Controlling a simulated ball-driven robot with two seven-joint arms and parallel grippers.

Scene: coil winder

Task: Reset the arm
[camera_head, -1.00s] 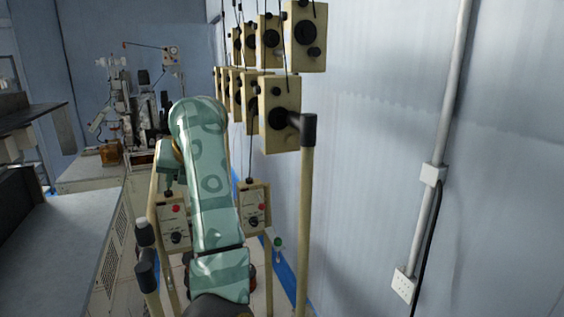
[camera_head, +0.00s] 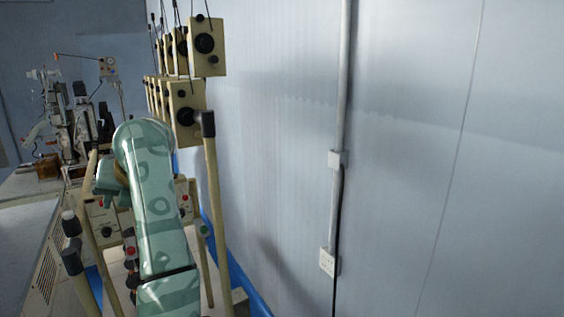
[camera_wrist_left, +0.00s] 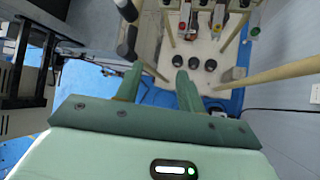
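My left gripper (camera_wrist_left: 157,82) shows in the left wrist view with its two green fingers apart and nothing between them. Beyond the fingers is the winder's pale base (camera_wrist_left: 207,88) with several dark round knobs. In the head view a green patterned arm (camera_head: 158,205) of mine stands bent in front of the winder frame. Its elbow-like top is near the front post (camera_head: 215,210); I cannot tell whether they touch. Its gripper is not clearly seen there. My right gripper is in neither view.
Cream tensioner boxes (camera_head: 186,112) hang along the wall, with black-capped posts on both sides of my arm. A white conduit (camera_head: 341,110) and socket (camera_head: 328,262) are on the wall at right. A grey bench (camera_head: 22,245) is at left. Blue floor (camera_wrist_left: 90,115) shows below the gripper.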

